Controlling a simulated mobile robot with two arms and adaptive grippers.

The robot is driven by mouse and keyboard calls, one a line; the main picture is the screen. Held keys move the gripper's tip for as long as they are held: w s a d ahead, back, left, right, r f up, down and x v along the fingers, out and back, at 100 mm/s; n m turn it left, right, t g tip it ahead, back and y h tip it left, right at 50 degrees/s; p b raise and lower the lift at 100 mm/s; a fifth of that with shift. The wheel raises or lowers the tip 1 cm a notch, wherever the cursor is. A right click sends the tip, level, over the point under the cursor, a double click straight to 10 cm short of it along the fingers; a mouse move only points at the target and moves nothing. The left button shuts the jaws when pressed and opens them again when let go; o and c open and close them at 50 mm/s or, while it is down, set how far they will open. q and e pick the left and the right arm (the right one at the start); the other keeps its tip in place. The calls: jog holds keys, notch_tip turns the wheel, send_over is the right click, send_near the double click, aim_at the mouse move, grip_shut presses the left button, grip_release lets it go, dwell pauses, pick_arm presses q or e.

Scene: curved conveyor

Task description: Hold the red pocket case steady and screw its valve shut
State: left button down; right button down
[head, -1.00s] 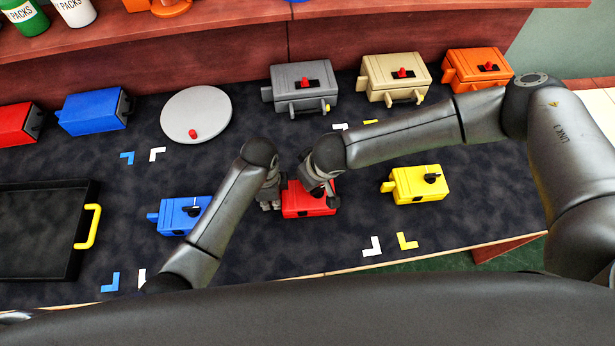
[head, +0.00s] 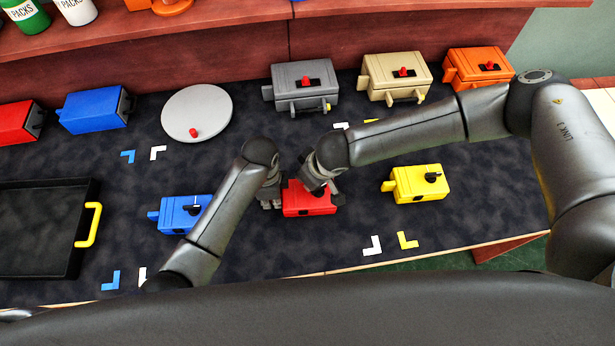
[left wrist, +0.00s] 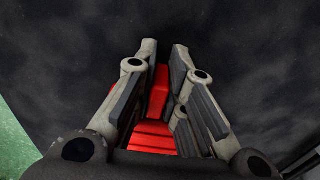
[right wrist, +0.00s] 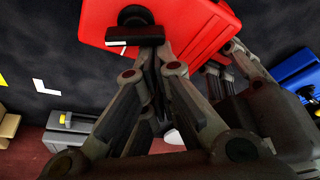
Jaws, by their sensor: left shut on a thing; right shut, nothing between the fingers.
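The red pocket case (head: 310,209) lies on the dark mat in the middle of the head view. My left gripper (head: 271,204) is at its left side, shut on the case's red tab, which shows between the fingers in the left wrist view (left wrist: 158,90). My right gripper (head: 322,190) is over the top of the case, shut and empty. In the right wrist view its closed fingertips (right wrist: 152,48) are beside the valve's black handle (right wrist: 134,35); I cannot tell whether they touch. In the head view the right gripper hides the valve.
A blue case (head: 178,216) lies left of my left forearm, a yellow case (head: 418,184) to the right. A black tray (head: 88,235) with a yellow handle is at the left. Behind are a white disc (head: 196,114) and grey (head: 302,78), tan (head: 395,72) and orange (head: 478,66) cases.

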jog(key=shift+s+f+n, duration=0.1)
jog(key=shift+s+n, duration=0.15)
jog(key=shift+n, duration=0.25)
dwell(0.3)
jog(key=shift+s+a, duration=0.1)
jog(key=shift+s, duration=0.2)
dwell(2.3)
